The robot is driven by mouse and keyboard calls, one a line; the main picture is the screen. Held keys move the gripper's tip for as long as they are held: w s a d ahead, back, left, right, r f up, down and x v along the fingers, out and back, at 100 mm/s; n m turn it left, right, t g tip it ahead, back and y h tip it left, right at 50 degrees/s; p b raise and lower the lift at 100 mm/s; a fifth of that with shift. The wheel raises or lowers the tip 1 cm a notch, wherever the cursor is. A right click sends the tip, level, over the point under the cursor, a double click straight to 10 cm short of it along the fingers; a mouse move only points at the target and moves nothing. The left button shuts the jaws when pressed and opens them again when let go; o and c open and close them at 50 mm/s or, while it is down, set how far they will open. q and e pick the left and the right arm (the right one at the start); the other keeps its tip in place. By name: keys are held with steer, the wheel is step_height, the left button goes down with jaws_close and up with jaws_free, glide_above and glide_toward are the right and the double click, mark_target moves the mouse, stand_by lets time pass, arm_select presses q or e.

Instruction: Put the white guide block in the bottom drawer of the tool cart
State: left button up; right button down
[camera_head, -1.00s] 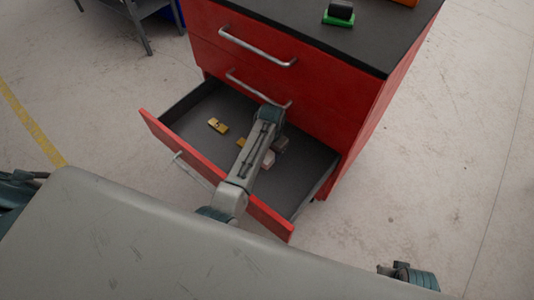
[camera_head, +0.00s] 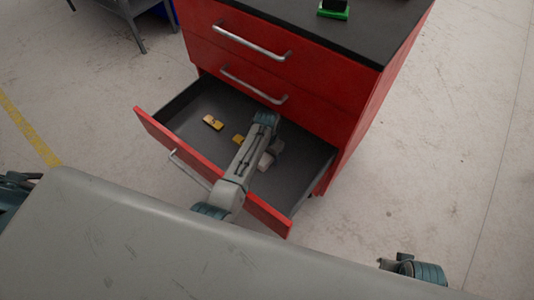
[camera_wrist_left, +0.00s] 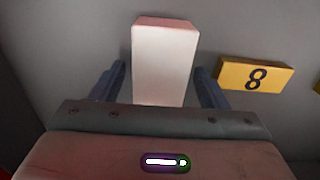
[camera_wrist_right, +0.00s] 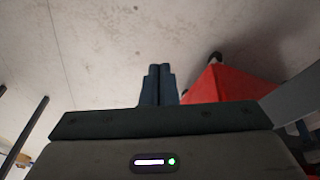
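The white guide block (camera_head: 265,161) shows inside the open bottom drawer (camera_head: 300,178) of the red tool cart (camera_head: 330,105), partly hidden by my left arm. In the left wrist view the pale block (camera_wrist_left: 165,62) stands out between the two fingers of my left gripper (camera_wrist_left: 160,85). The fingers are apart, with a visible gap at the left finger. Whether the block touches the grey drawer floor is unclear. In the head view my left gripper (camera_head: 274,149) is low over the drawer. My right gripper (camera_wrist_right: 157,85) is shut and empty, away from the drawer's inside.
A yellow block (camera_head: 213,122) and a second yellow block (camera_head: 238,139) lie in the drawer; one marked 8 (camera_wrist_left: 255,75) is right of the gripper in the left wrist view. The upper drawers are closed. A green and black object (camera_head: 333,9) sits on the cart top.

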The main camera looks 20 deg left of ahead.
arm_select(q)
steer(key=shift+r, duration=0.35)
step_height(320, 180, up, 12)
steer(key=p, duration=0.2)
steer(key=shift+f, duration=0.25)
arm_select(e)
step_height(320, 180, down, 7)
steer(key=shift+s+d+g, duration=0.25)
steer(key=shift+d+g, duration=0.05)
steer(key=shift+r, duration=0.1)
